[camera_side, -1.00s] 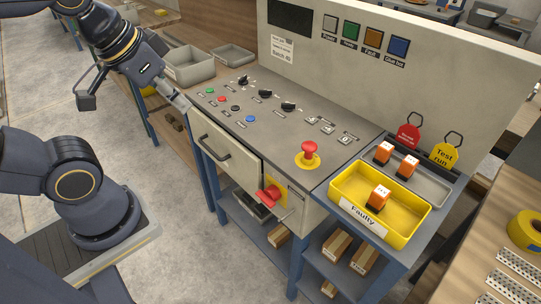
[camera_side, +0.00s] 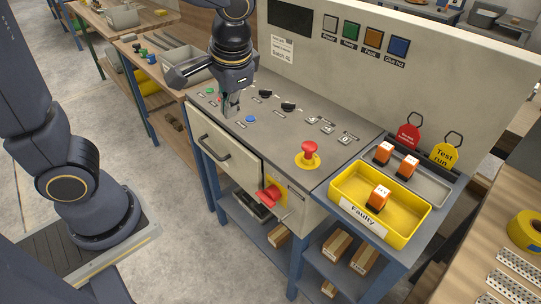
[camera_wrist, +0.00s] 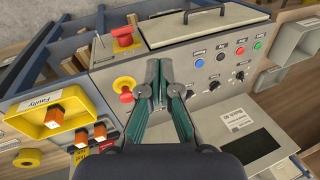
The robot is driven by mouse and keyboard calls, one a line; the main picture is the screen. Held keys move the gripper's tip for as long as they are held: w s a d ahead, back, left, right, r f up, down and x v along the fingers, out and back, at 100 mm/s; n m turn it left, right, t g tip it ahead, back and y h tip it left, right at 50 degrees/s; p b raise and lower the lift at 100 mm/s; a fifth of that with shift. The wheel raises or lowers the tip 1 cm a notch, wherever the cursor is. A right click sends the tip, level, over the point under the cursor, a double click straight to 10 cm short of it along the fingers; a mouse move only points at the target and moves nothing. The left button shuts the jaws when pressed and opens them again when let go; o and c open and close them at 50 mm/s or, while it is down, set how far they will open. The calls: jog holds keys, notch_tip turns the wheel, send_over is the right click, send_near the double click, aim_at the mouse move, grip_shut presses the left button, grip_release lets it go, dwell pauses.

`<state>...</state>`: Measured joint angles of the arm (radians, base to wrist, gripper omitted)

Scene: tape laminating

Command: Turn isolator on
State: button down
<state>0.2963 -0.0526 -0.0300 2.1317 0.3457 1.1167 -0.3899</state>
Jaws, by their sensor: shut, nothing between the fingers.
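The isolator (camera_side: 270,196) is a red handle on a yellow plate on the front face of the control cabinet, right of the drawer. It also shows in the wrist view (camera_wrist: 124,38), at the upper left. My gripper (camera_side: 232,107) is shut and empty, pointing down over the left part of the sloping control panel (camera_side: 285,130). It stands well above and to the left of the isolator. In the wrist view its two fingers (camera_wrist: 162,92) are together, with the isolator beyond them to the left. I cannot tell how far the fingertips are from the panel.
A red mushroom button on a yellow base (camera_side: 308,153) sits on the panel above the isolator. Small buttons and black knobs (camera_side: 288,106) lie around my gripper. A drawer handle (camera_side: 214,148) sticks out left of the isolator. A yellow Faulty bin (camera_side: 365,226) stands right.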

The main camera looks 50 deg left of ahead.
jog(key=w+d+f+m+y, duration=0.1)
jog(key=w+d+f+y, duration=0.1)
jog(key=d+f, duration=0.2)
jog(key=w+d+f+m+y, duration=0.1)
jog(key=w+d+f+y, duration=0.2)
jog(key=f, duration=0.5)
jog(key=w+d+f+m+t+y, duration=0.1)
jog(key=w+d+f+y, duration=0.2)
jog(key=d+f, duration=0.2)
jog(key=shift+f, duration=0.8)
jog(key=s+d+f+m+t, duration=0.1)
jog(key=s+f+m+t, duration=0.1)
jog(key=f+t, duration=0.35)
jog(key=s+d+f+m+t+y, duration=0.1)
jog(key=s+d+f+t, duration=0.15)
jog(key=f, duration=0.65)
jog(key=s+d+f+m+t, duration=0.1)
jog(key=s+f+m+t, duration=0.15)
jog(key=f, duration=0.55)
jog(key=shift+n+t, duration=0.25)
jog(key=shift+n, duration=0.1)
jog(key=x, duration=0.9)
jog(key=shift+s+a+r, duration=0.1)
jog(key=shift+a+r, duration=0.05)
jog(key=shift+a, duration=0.2)
jog(key=a, duration=0.3)
jog(key=shift+a, duration=0.55)
